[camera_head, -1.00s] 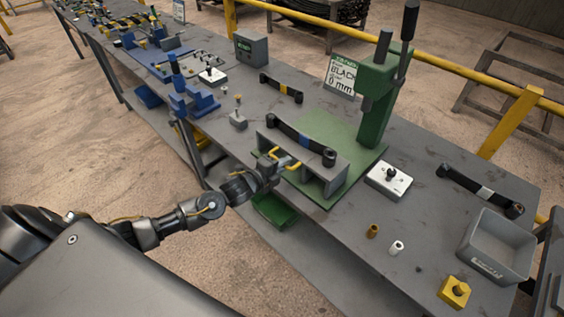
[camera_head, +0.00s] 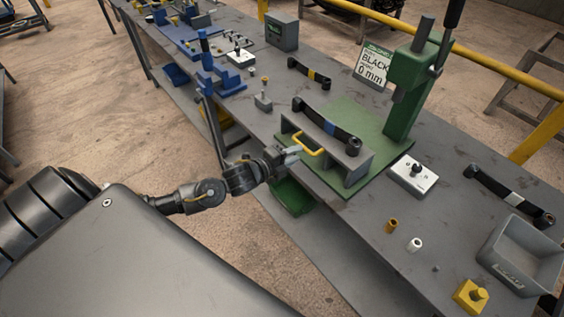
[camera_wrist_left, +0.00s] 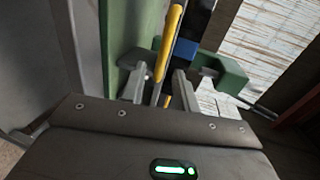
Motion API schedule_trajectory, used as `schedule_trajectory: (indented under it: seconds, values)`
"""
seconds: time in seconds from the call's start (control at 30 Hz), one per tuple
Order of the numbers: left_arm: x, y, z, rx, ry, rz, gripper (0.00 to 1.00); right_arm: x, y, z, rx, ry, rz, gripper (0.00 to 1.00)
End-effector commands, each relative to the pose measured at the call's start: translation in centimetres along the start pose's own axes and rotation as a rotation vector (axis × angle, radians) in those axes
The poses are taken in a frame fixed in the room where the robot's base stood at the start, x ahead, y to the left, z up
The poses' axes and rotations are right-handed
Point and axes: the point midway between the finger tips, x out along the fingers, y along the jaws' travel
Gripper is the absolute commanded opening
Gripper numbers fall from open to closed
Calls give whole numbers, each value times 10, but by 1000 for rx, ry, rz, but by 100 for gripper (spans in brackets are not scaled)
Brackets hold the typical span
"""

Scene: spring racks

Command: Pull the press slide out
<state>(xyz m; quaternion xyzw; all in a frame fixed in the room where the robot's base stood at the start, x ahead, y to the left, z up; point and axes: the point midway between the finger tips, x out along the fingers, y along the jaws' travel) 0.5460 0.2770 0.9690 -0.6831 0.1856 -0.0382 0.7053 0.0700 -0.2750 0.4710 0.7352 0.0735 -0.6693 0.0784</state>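The press slide (camera_head: 355,172) is a grey block in the green press (camera_head: 403,95), on its green base plate. A yellow bar handle (camera_head: 308,146) is on its near side. A dark spring arm with a blue band (camera_head: 328,126) lies across its top. My left gripper (camera_head: 292,153) is just short of the handle, at its near side. No hold shows. My right gripper is not in view.
A white button box (camera_head: 413,176), a brass bushing (camera_head: 391,226) and a white bushing (camera_head: 414,245) stand right of the press. A grey bin (camera_head: 520,258) is at the far right. A green tray (camera_head: 293,197) sits below the bench edge. Blue fixtures (camera_head: 218,80) stand further left.

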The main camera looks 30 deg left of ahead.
Motion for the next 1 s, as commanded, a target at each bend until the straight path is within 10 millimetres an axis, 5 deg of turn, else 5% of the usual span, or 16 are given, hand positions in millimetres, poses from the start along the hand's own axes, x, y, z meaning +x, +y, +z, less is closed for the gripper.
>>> schedule_trajectory:
  seconds: [0.2,0.37,1.0]
  values:
    - [-40,4,0,-1,0,2,31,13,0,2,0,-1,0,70]
    - [-55,2,0,-1,0,0,31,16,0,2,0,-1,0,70]
    - [-59,0,0,-9,-1,-1,31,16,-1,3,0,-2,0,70]
